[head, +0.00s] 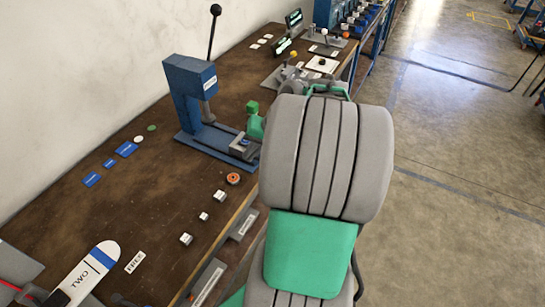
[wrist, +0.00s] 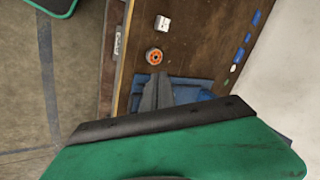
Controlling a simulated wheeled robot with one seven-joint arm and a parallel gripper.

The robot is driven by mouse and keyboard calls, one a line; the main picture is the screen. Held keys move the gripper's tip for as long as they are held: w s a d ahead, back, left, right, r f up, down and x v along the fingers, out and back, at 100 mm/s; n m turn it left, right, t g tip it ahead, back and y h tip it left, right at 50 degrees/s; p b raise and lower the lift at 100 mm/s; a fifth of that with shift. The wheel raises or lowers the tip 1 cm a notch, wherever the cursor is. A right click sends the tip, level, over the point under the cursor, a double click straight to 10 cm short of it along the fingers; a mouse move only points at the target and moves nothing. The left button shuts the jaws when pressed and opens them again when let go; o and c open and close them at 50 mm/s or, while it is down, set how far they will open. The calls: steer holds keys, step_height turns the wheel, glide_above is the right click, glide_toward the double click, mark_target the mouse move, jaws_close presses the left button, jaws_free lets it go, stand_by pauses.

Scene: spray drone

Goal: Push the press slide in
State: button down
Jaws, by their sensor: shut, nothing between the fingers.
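The blue press (head: 188,90) with its upright black lever stands on a blue base at the back of the bench. A grey slide block (head: 240,145) sits at the base's right end. A green part (head: 255,122) stands close behind it and is partly covered by my arm; I cannot tell for sure if it is my gripper. In the wrist view my gripper (wrist: 158,80) shows as two dark grey fingers, shut and empty, over or beside the blue base (wrist: 198,88). Contact with the slide cannot be told; my green gripper housing hides the lower part of that view.
An orange-and-black round piece (head: 233,179) lies in front of the press; it also shows in the wrist view (wrist: 154,55). Small white blocks (head: 203,216) line the bench's front. Blue tags (head: 126,149) lie left of the press.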

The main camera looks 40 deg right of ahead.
steer(key=s+d+f+m+t, duration=0.35)
steer(key=s+d+m, duration=0.4)
steer(key=d, duration=0.65)
steer(key=w+a+f+n, duration=0.1)
steer(key=w+a+f, duration=0.2)
steer(key=w+f, duration=0.3)
steer(key=w+t, duration=0.1)
steer(key=w, duration=0.2)
steer(key=shift+a+f+n+y+p, duration=0.3)
steer(key=shift+n+p, duration=0.05)
steer(key=shift+p, duration=0.05)
steer(key=shift+w, duration=0.15)
